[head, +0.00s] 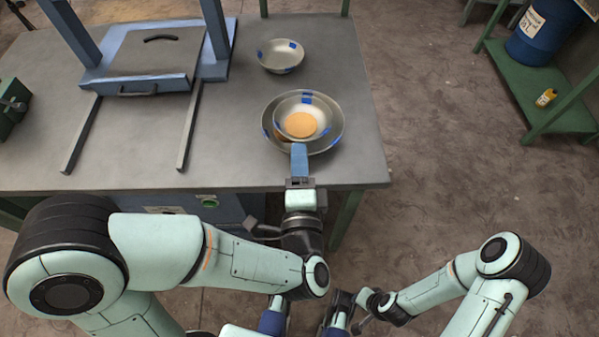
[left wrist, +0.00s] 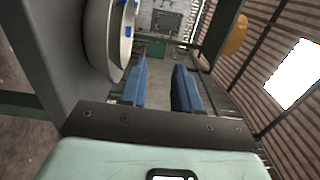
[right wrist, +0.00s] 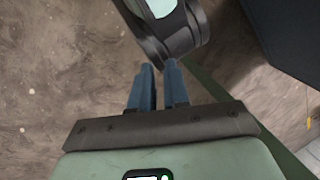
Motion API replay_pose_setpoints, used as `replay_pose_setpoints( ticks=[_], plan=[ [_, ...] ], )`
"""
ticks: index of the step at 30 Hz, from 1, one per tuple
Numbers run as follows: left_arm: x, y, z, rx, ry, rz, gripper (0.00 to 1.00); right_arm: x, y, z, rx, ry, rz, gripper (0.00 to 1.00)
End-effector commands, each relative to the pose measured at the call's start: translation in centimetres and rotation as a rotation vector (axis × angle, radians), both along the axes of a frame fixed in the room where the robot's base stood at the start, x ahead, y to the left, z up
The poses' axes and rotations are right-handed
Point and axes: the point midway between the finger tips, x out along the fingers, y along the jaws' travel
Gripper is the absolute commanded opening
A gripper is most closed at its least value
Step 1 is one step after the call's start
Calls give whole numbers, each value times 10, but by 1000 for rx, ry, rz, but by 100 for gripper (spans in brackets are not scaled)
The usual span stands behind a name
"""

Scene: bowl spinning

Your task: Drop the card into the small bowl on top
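A small metal bowl (head: 322,112) with blue marks sits inside a larger metal bowl (head: 338,128) near the table's front edge. An orange round card (head: 300,125) shows within the small bowl's outline; I cannot tell whether it rests in it or is above it. My left gripper (head: 300,150) is at the near rim of the bowls. In the left wrist view its fingers (left wrist: 160,72) are apart with nothing between them, and the bowls (left wrist: 108,40) are at the left. My right gripper (right wrist: 159,68) is away from the table, its fingers slightly apart and empty.
Another metal bowl (head: 280,56) stands farther back on the grey table (head: 240,150). A blue-framed machine (head: 155,60) takes up the left. A green shelf (head: 520,85) with a blue barrel (head: 541,32) is at far right. An orange rounded shape (left wrist: 236,35) at upper right is unclear.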

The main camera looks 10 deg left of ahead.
Motion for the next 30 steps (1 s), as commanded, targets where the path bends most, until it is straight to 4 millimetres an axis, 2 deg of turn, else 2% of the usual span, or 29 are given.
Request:
replay_pose_setpoints(
  ticks=[1, 3, 10, 30],
  plan=[
    [-2, -1, -5, -6, -2, -3, 32, 9, -5, -13, -11, -22, -10, 15],
    [-5, -1, -5, -6, -1, -2, 32, 20, -9, -21, -24, -51, -21, 15],
    [-11, -2, -4, -5, 5, -5, 32, 43, -21, -36, -53, -113, -45, 15],
    [-13, -2, -2, -3, 6, -6, 32, 46, -22, -37, -58, -122, -49, 15]
  ],
)
